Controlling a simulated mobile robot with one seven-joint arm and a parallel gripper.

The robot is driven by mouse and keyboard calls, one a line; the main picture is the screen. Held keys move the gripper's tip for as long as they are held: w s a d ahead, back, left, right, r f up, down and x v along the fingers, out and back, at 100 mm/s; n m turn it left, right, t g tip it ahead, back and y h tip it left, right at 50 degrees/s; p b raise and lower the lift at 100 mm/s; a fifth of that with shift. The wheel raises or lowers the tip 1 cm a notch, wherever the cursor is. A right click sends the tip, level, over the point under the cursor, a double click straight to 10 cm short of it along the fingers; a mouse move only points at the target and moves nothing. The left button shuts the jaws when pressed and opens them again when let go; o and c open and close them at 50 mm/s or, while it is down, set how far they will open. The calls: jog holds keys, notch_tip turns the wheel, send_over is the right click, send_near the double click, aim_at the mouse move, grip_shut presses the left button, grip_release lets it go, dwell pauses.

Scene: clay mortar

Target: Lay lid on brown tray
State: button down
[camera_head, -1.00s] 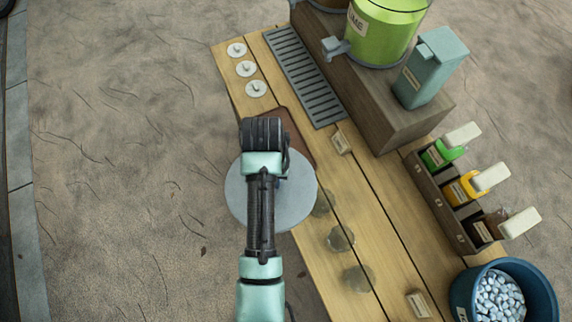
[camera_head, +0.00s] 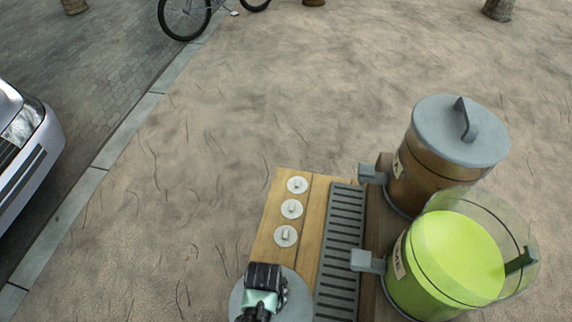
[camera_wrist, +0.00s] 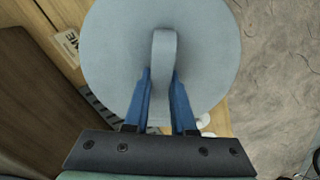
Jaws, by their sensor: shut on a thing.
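The lid is a round, flat grey disc (camera_wrist: 112,50) with a raised bar handle. My gripper (camera_wrist: 159,78) is shut on that handle, with a blue finger on each side. In the head view the lid (camera_head: 296,309) shows at the bottom edge, partly covered by my gripper (camera_head: 264,280) and cut off by the frame. It hangs over the wooden counter near the left side of the drip grate.
Small white discs (camera_head: 291,209) lie on the wooden counter (camera_head: 268,235). A slotted grate (camera_head: 341,240) runs beside them. A lime-filled dispenser (camera_head: 440,265) with an open top and a brown dispenser with a grey lid (camera_head: 460,130) stand at right. Open ground lies left.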

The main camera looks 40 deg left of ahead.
jog(key=shift+f, duration=0.25)
jog(key=shift+s+a+f+b, duration=0.1)
jog(key=shift+s+f+b, duration=0.05)
jog(key=shift+f+b, duration=0.8)
notch_tip(320, 180, down, 4)
jog(key=b, duration=0.4)
jog(key=shift+r, duration=0.25)
jog(key=shift+f+b, duration=0.3)
jog(key=shift+f, duration=0.25)
jog(key=shift+f, duration=0.55)
jog(key=shift+c, duration=0.9)
grip_release()
